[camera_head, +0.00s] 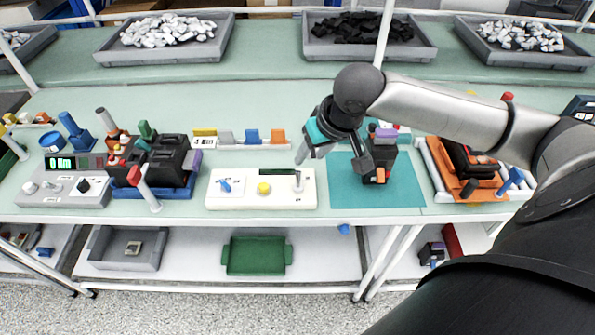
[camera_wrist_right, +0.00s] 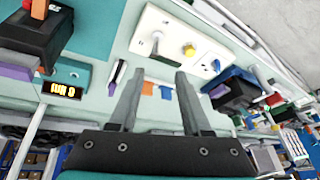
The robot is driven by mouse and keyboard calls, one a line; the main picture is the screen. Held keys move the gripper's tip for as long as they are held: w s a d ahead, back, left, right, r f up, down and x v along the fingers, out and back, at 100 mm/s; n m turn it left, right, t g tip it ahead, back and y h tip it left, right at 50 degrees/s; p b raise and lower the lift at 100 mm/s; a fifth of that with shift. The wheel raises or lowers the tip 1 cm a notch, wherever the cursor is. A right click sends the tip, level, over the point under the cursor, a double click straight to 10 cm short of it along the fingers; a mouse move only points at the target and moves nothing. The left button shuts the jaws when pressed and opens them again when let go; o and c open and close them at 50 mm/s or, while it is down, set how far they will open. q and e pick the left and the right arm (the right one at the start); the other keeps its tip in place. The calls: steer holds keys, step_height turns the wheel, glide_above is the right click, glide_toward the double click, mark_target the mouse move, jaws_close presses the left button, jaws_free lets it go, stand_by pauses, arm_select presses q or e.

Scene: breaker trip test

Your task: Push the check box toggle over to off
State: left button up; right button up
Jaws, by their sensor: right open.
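The check box is a white box (camera_head: 240,202) on the bench in the middle of the head view; its face also shows in the wrist view (camera_wrist_right: 172,58). It carries a grey lever (camera_head: 298,182) at its right end, a yellow knob (camera_head: 264,188) and a blue handle (camera_head: 224,185). In the wrist view the grey lever (camera_wrist_right: 157,40) lies beyond the fingertips. My right gripper (camera_head: 302,155) is just above and behind the box's right end; in the wrist view (camera_wrist_right: 154,76) its fingers are apart and empty. I cannot tell the lever's switch position. My left gripper is not in view.
A black breaker (camera_head: 381,163) with an orange handle stands on a teal mat (camera_head: 375,199) right of the box. Coloured clips (camera_head: 251,136) stand behind the box. A red-tipped post (camera_head: 142,185) and a dark device on a blue base (camera_head: 170,162) are left.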

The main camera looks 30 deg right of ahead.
mark_target(299, 173)
steer(key=b+x, duration=0.1)
steer(key=x, duration=0.3)
steer(key=b+x, duration=0.1)
steer(key=x, duration=0.4)
steer(key=d+b+x, duration=0.1)
steer(key=x, duration=0.4)
steer(key=shift+w+d+f, duration=0.1)
jaws_close()
stand_by(0.4)
